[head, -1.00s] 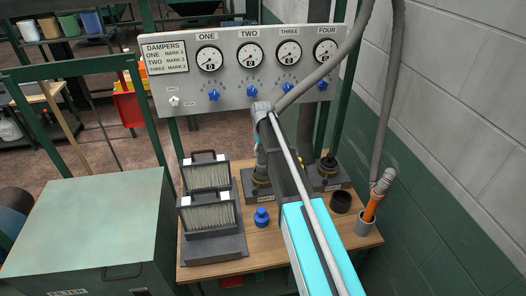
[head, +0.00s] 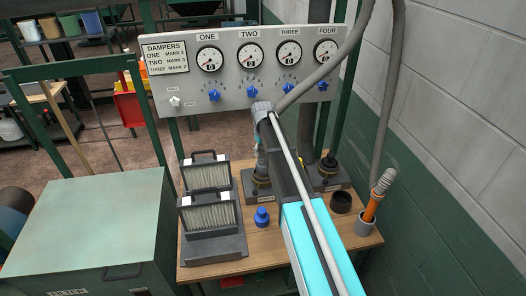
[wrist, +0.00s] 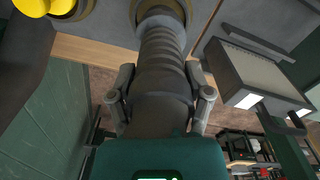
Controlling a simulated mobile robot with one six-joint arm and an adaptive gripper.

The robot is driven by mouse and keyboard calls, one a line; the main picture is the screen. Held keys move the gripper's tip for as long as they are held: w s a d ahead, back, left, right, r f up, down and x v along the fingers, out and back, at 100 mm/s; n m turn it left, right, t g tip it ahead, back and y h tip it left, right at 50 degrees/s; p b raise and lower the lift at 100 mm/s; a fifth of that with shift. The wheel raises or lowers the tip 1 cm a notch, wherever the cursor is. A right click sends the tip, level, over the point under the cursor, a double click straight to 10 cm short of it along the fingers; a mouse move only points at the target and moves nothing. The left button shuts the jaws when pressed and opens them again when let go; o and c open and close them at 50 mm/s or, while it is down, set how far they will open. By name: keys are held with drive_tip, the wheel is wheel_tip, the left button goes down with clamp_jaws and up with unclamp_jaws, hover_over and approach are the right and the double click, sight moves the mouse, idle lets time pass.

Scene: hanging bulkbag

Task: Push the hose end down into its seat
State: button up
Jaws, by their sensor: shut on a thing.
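My gripper (wrist: 160,98) is shut on the grey ribbed hose end (wrist: 160,45), one finger on each side of it. In the wrist view the hose end runs up to a round brass-coloured ring on the seat (wrist: 188,8). Its tip is at or inside the ring; I cannot tell how deep it sits. In the head view the seat block (head: 254,187) stands on the wooden bench, and my arm hides most of the gripper and hose end. The grey hose (head: 318,77) rises to the upper right.
A second seat block (head: 342,180) stands to the right, with a black cup (head: 341,202) and an orange-handled tool in a holder (head: 371,209). Filter cartridges (head: 208,212) and a blue knob-like part (head: 262,217) are to the left. A gauge panel (head: 228,90) stands behind.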

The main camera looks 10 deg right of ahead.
sight(263, 158)
drive_tip(key=shift+f+b, duration=2.25)
drive_tip(key=shift+b, duration=0.05)
idle(1.4)
drive_tip(key=o, duration=1.3)
drive_tip(key=shift+o, duration=0.2)
drive_tip(key=shift+r, duration=0.1)
